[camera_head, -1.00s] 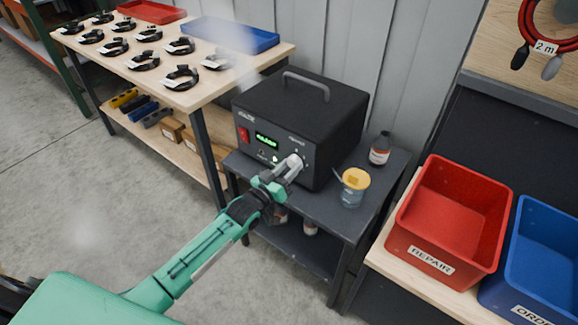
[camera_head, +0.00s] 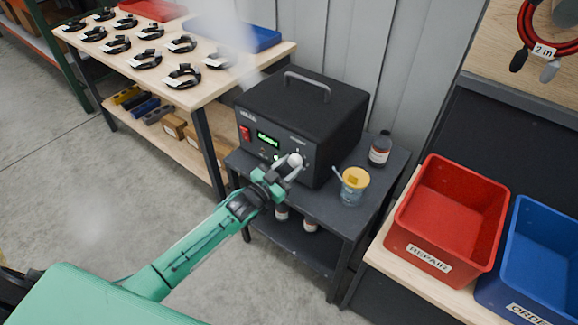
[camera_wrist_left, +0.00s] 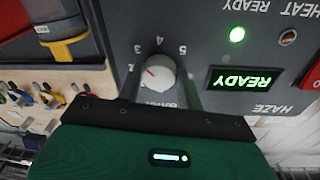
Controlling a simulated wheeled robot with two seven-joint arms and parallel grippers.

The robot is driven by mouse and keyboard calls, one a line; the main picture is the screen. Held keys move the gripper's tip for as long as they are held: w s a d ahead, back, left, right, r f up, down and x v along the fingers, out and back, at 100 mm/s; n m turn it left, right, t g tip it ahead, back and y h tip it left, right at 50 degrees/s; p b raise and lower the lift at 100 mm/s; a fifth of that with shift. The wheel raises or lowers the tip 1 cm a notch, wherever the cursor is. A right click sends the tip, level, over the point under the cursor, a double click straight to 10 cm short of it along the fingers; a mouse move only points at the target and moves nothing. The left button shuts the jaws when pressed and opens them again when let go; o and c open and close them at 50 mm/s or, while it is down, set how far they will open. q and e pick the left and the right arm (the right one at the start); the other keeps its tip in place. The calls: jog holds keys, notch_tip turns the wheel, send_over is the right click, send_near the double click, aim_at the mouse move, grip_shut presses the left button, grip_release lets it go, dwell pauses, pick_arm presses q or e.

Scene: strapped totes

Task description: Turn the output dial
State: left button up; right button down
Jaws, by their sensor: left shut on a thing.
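The output dial is a pale grey knob (camera_wrist_left: 160,73) on the front of the black haze machine (camera_head: 312,112). In the head view the white dial (camera_head: 295,160) shows at the fingertips. The green display (camera_wrist_left: 244,79) reads READY, and a green lamp (camera_wrist_left: 237,34) is lit. My right gripper is not in view.
The machine stands on a dark cart (camera_head: 330,215). Red (camera_head: 440,225) and blue (camera_head: 535,265) totes are further right. A bench (camera_head: 185,95) with several black straps is at the left.

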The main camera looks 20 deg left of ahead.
pick_arm(q)
jog(key=o, duration=1)
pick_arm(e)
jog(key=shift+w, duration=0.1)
pick_arm(q)
jog(key=shift+s, duration=0.1)
jog(key=v, duration=1.3)
jog(key=shift+s+a, duration=0.15)
jog(key=shift+s, duration=0.2)
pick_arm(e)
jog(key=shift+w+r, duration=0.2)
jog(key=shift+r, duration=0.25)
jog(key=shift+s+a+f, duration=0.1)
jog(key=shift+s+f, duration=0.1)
